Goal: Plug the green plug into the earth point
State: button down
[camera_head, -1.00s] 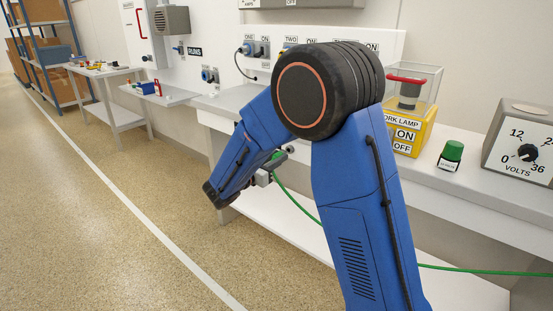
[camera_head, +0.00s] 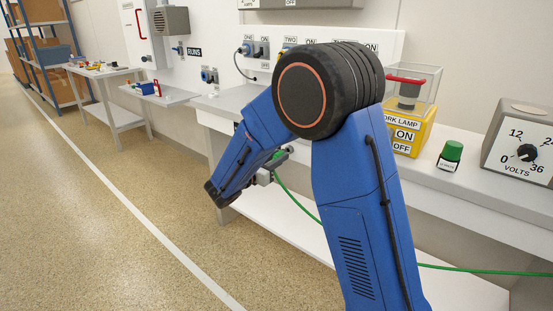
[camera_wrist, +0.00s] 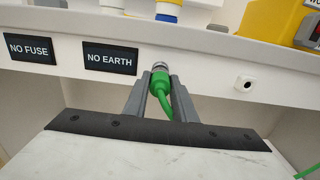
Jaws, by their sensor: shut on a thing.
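My gripper (camera_wrist: 160,95) is shut on the green plug (camera_wrist: 160,84), seen in the wrist view between its two grey fingers. The plug's metal end points away from my wrist, at the bench's front edge. I cannot tell whether that end touches the edge. A white fitting with a dark round hole (camera_wrist: 244,82) is on the bench front, to the right of and apart from the plug. It looks like the earth point, but carries no readable label. In the head view, the green plug (camera_head: 278,155) shows partly behind my blue arm. Its green cable (camera_head: 470,271) trails right.
Black "NO FUSE" (camera_wrist: 28,49) and "NO EARTH" (camera_wrist: 110,58) labels are on the bench front, left of the plug. The yellow work lamp box (camera_head: 411,136), a green-capped bottle (camera_head: 450,155) and a volts dial box (camera_head: 522,145) stand on the bench. The floor at left is clear.

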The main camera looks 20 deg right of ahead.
jog(key=shift+x, duration=0.95)
jog(key=c, duration=1.4)
grip_release()
jog(key=v, duration=1.7)
jog(key=shift+s+a, duration=0.15)
